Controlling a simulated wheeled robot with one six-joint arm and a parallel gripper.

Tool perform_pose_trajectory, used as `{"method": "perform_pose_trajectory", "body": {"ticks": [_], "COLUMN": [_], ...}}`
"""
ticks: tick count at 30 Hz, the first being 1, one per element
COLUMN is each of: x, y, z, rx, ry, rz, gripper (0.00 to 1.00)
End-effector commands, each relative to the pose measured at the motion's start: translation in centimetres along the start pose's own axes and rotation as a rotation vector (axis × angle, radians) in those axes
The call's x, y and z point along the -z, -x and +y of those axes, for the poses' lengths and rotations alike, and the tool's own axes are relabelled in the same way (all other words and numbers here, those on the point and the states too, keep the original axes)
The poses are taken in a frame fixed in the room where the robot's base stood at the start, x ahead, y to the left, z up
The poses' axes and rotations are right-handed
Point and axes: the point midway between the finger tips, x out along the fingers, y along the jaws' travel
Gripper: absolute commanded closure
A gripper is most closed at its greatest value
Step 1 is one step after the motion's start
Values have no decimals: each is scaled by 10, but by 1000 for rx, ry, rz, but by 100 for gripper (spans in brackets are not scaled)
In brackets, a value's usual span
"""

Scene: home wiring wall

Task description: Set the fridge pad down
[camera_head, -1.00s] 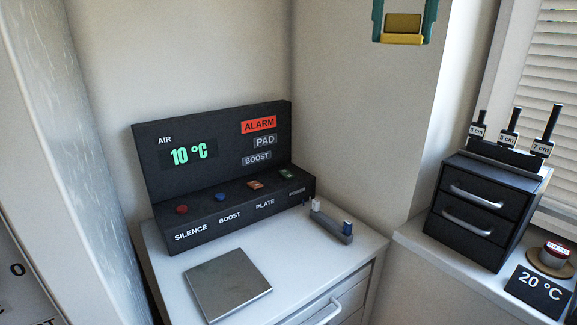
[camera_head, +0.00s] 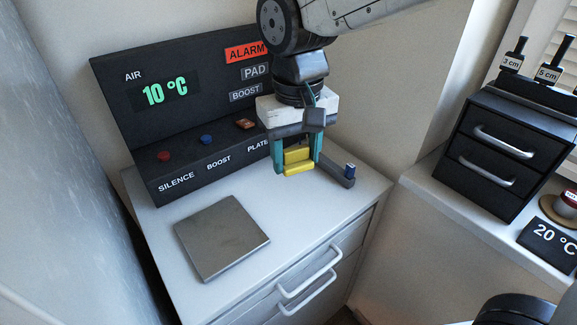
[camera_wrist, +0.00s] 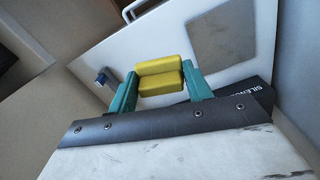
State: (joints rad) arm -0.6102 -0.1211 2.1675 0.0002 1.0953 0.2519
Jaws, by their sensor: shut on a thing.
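My gripper (camera_head: 298,165) is shut on a yellow two-part block, which I take to be the fridge pad (camera_head: 299,169). In the head view it hangs between the teal fingers over the back of the white cabinet top (camera_head: 165,222), in front of the black panel. In the wrist view the yellow pad (camera_wrist: 160,77) shows between both fingers, with the white top behind it. It appears to be above the surface; I cannot tell the exact gap.
A grey square plate (camera_head: 222,238) lies front left on the top. A small grey holder with a blue piece (camera_head: 350,171) stands close right of my gripper. The black panel (camera_head: 120,100) reads 10 °C and a red ALARM. Black drawers (camera_head: 490,155) stand at right.

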Motion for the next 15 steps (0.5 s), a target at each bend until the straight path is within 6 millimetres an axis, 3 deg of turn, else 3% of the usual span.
{"method": "perform_pose_trajectory", "body": {"ticks": [1,3,6,11,15], "x": [-18,-39,-65,-90,-82], "y": [-26,-57,-89,-117,-125], "z": [-5,-8,-11,-10,-6], "rx": [-2,-2,-1,0,0], "ry": [46,103,168,224,235], "rz": [-7,-6,-4,-2,-1], "gripper": [75,75,75,75,75]}}
